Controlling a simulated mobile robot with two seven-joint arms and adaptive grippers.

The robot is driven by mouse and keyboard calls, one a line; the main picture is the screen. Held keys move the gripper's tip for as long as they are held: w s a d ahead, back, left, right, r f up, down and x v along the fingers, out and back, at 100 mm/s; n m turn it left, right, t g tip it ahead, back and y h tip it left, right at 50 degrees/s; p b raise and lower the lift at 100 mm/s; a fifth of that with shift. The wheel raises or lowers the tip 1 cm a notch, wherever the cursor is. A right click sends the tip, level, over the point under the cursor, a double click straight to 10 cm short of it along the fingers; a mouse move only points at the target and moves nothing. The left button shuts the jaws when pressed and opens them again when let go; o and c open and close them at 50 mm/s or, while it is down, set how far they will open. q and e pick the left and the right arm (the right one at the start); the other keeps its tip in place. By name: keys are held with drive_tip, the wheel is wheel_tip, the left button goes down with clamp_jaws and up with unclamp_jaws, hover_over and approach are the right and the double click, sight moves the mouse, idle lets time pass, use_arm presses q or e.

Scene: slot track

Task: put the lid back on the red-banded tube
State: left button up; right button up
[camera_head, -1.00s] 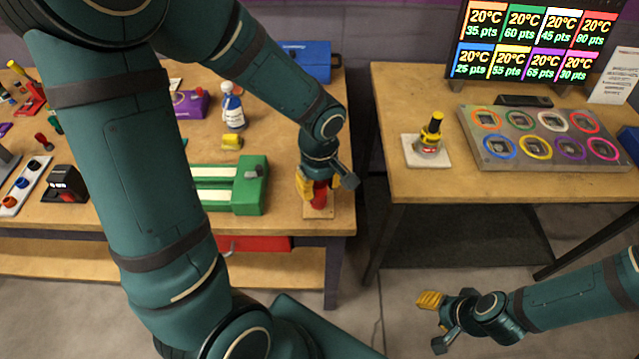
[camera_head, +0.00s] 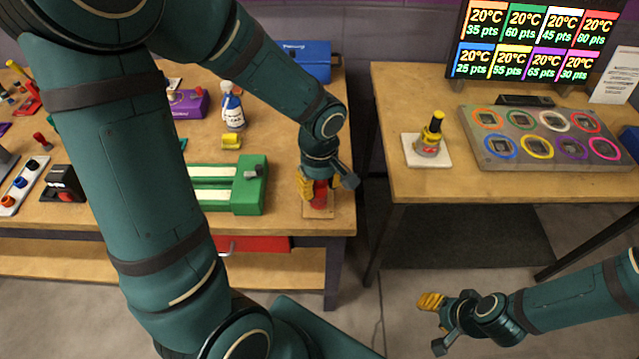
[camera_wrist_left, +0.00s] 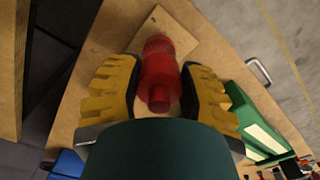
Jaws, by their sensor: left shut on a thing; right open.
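A red, stepped cylindrical thing (camera_head: 320,195) stands on a small wooden plate (camera_head: 312,213) at the right front corner of the left table. My left gripper (camera_head: 314,186) is over it and shut on it. In the left wrist view the red thing (camera_wrist_left: 159,68) lies between the two yellow fingers of the gripper (camera_wrist_left: 160,88), and part of the plate (camera_wrist_left: 172,30) shows beyond it. I cannot make out a lid or a red-banded tube for certain. My right gripper (camera_head: 436,318) is open and empty, in front of the right table.
A green block with pale strips (camera_head: 251,190) sits just left of the wooden plate. A blue-and-white bottle (camera_head: 232,108) and a yellow block (camera_head: 231,141) stand behind it. The right table holds a yellow-and-black thing (camera_head: 432,138) and a grey panel with coloured rings (camera_head: 540,158). A gap separates the tables.

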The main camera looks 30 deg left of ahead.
use_arm(q)
drive_tip(key=o, duration=1.3)
drive_tip(key=shift+c, duration=0.2)
drive_tip(key=shift+r, duration=0.2)
drive_tip(key=shift+r+p, duration=2.45)
drive_tip(key=shift+r, duration=0.9)
clamp_jaws()
